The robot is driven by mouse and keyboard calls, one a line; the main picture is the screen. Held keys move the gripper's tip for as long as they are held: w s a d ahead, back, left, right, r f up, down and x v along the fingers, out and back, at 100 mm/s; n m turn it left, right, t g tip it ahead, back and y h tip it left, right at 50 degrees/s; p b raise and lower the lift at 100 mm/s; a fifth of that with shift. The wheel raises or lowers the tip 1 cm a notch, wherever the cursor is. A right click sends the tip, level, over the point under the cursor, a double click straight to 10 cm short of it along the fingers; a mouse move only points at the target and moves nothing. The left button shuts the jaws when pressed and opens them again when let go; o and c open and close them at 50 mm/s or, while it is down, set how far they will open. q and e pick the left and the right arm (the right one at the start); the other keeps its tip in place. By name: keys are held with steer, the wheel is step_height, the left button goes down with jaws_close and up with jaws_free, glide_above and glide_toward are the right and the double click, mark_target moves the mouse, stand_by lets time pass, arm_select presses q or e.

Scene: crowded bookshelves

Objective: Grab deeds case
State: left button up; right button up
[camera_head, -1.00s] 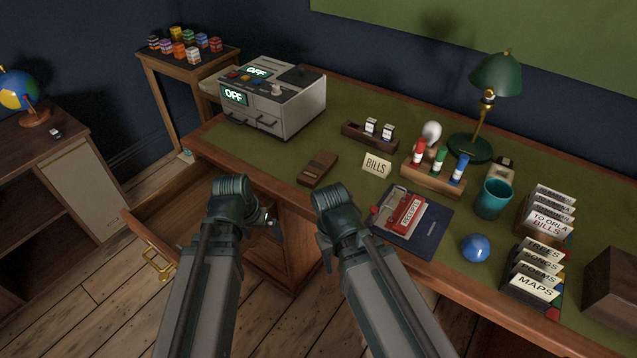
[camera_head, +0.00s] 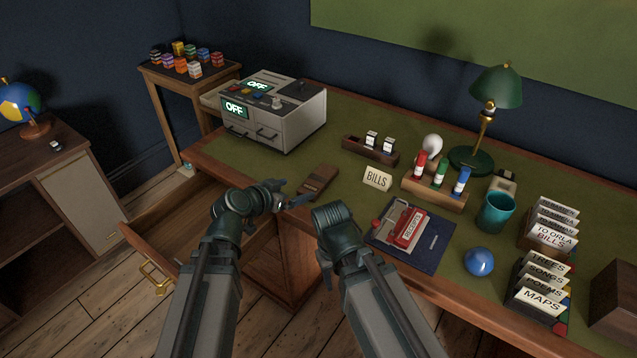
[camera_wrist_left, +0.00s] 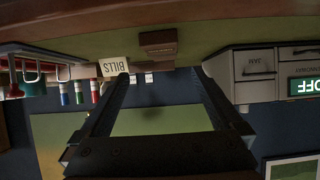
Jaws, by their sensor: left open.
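A flat brown case (camera_head: 318,182) lies on the green desk top near its front edge, left of the BILLS card; no deeds label is legible on it. My left gripper (camera_head: 292,198) is just in front of and left of this case, at the desk edge, apart from it. In the upside-down left wrist view, the open left gripper (camera_wrist_left: 163,84) is empty, and the brown case (camera_wrist_left: 158,41) shows beyond the fingertips, between their lines. My right arm reaches the desk's front edge, but its gripper is hidden.
The BILLS card (camera_head: 377,178) stands right of the case. A grey machine reading OFF (camera_head: 270,112) stands behind left. A blue folder (camera_head: 433,250) with a red receipts item lies to the right. An open drawer (camera_head: 150,262) juts out at the left.

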arm_select(q)
steer(key=b, duration=0.3)
glide_toward(318, 179)
steer(key=w+d+f, duration=0.2)
steer(key=f, duration=0.1)
steer(key=shift+w, duration=0.1)
steer(key=shift+w+d+f+b, duration=0.1)
steer(key=shift+w+d+b, duration=0.25)
steer(key=shift+w, duration=0.1)
steer(key=x, duration=0.2)
steer(key=b+x, duration=0.1)
steer(key=x, duration=0.1)
steer(key=shift+w, duration=0.4)
steer(key=shift+s, duration=0.1)
steer(key=shift+c, duration=0.2)
steer(key=c, duration=1.4)
steer(key=shift+r, duration=0.25)
